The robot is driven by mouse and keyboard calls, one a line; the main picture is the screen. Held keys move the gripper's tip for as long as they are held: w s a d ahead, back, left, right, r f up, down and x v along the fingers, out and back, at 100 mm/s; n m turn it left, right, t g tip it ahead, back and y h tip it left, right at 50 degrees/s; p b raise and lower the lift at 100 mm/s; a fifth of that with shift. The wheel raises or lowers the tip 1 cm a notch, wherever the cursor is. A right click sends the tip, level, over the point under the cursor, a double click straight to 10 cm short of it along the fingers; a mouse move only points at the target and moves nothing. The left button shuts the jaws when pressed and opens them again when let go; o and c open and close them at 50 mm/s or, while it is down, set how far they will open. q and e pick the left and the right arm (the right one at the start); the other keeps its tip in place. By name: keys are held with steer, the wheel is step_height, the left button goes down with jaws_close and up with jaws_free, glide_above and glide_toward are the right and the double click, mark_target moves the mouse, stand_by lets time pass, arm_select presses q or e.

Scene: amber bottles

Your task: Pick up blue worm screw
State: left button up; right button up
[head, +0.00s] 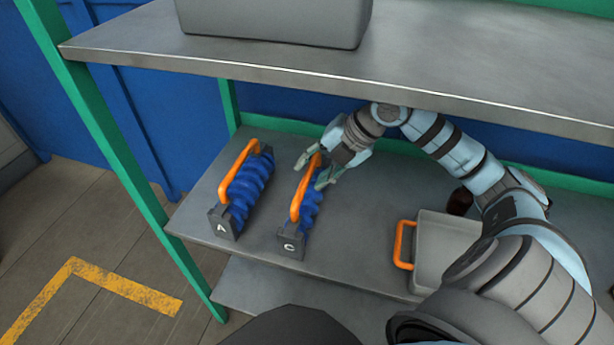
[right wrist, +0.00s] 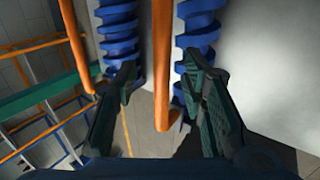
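Two blue worm screws with orange handles and dark end blocks lie side by side on the lower shelf in the head view. The left one (head: 249,187) is marked A, the right one (head: 312,207) is marked C. My right gripper (head: 312,172) is over the far part of screw C, its fingers spread around the orange handle (head: 297,201). In the right wrist view, the open fingers (right wrist: 160,64) stand on either side of that handle (right wrist: 162,90), with blue coils (right wrist: 199,30) by the right finger. Contact is not clear. My left gripper is not in view.
The upper shelf (head: 450,60) hangs over the right hand and bears a grey box (head: 275,22). A grey case (head: 440,245) with an orange handle stands to the right, near a dark brown object (head: 459,201). Green posts (head: 105,140) frame the left side. Shelf between screw C and the case is bare.

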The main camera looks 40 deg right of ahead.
mark_target(310, 174)
steer(key=x, duration=0.3)
steer(key=shift+f, duration=0.25)
steer(key=shift+d+r, duration=0.1)
steer(key=shift+c, duration=0.6)
jaws_close()
steer(key=shift+r, duration=0.1)
